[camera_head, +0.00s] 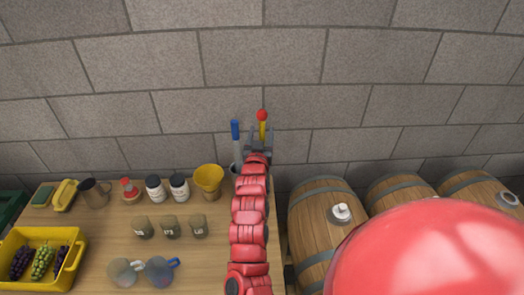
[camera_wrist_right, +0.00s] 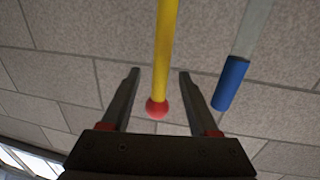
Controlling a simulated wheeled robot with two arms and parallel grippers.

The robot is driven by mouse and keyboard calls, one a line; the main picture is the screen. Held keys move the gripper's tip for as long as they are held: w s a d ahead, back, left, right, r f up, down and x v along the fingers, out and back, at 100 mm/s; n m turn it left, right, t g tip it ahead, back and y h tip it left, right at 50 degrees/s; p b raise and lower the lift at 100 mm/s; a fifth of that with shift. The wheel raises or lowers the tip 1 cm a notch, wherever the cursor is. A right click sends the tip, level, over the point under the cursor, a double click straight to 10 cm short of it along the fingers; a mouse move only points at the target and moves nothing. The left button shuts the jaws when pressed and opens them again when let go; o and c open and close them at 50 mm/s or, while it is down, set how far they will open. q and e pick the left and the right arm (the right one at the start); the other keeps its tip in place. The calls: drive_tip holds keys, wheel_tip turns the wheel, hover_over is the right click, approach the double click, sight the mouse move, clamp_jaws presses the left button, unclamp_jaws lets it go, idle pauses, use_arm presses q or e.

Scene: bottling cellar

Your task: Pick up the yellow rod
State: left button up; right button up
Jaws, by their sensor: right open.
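The yellow rod (camera_head: 262,131) has a red ball at its top end and stands out against the stone wall at the back of the table. My right gripper (camera_head: 263,129) is open at the rod, its arm reaching up from the bottom. In the right wrist view the yellow rod (camera_wrist_right: 166,45) and its red ball show between the two spread fingers (camera_wrist_right: 159,73), with gaps visible on both sides. The rod's lower end is hidden behind my arm in the head view. My left gripper is not in view.
A grey rod with a blue end (camera_head: 235,131) stands close left of the yellow one. Barrels (camera_head: 322,205) stand at right.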

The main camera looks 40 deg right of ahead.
drive_tip(key=shift+x, duration=1.3)
drive_tip(key=shift+a, duration=0.1)
drive_tip(key=shift+c, duration=0.2)
clamp_jaws()
